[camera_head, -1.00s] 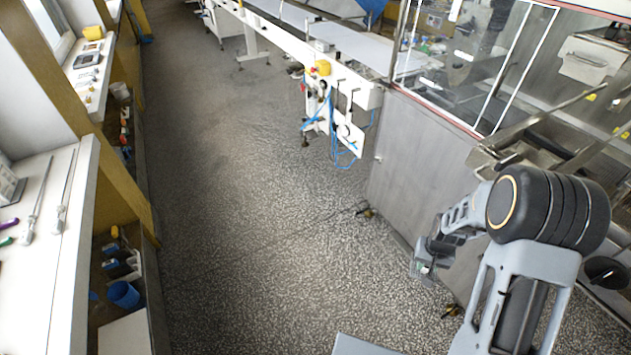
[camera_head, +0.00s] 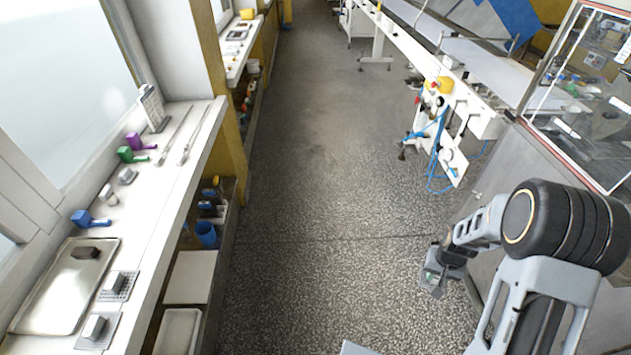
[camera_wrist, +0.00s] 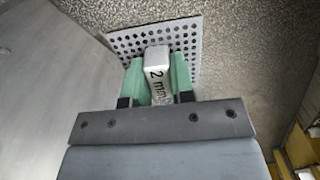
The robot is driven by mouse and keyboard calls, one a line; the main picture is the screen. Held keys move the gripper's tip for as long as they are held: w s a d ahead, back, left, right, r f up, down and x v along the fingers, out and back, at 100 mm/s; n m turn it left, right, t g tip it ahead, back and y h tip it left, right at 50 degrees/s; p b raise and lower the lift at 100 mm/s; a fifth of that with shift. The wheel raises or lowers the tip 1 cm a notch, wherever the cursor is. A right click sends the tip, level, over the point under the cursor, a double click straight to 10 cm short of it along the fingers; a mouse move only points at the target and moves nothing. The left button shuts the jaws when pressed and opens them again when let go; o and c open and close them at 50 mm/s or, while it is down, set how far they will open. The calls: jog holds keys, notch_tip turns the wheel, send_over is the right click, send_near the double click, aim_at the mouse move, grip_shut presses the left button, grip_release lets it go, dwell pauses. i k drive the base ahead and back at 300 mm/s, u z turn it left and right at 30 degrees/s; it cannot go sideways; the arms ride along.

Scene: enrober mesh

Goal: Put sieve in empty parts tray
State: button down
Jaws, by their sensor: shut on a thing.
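My gripper (camera_wrist: 157,85) is shut on the sieve, a perforated grey plate (camera_wrist: 118,42) with a pale block handle (camera_wrist: 157,58) marked "2 mm". Green fingertips press both sides of the handle. In the head view my gripper (camera_head: 434,284) is at the lower right, over the floor and far from the sill. A shallow metal tray (camera_head: 38,318) lies on the white sill at the lower left, with one dark block (camera_head: 88,252) in it. The frames do not show which tray is called the parts tray.
Two more perforated plates with block handles (camera_head: 118,285) (camera_head: 97,327) lie beside the metal tray. Blue (camera_head: 88,219), green (camera_head: 132,155) and purple (camera_head: 140,141) scoops stand farther along the sill. Pale bins (camera_head: 180,331) sit below. The floor between sill and conveyor (camera_head: 470,65) is clear.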

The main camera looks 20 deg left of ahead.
aim_at(66, 305)
jog(key=u, duration=2.1)
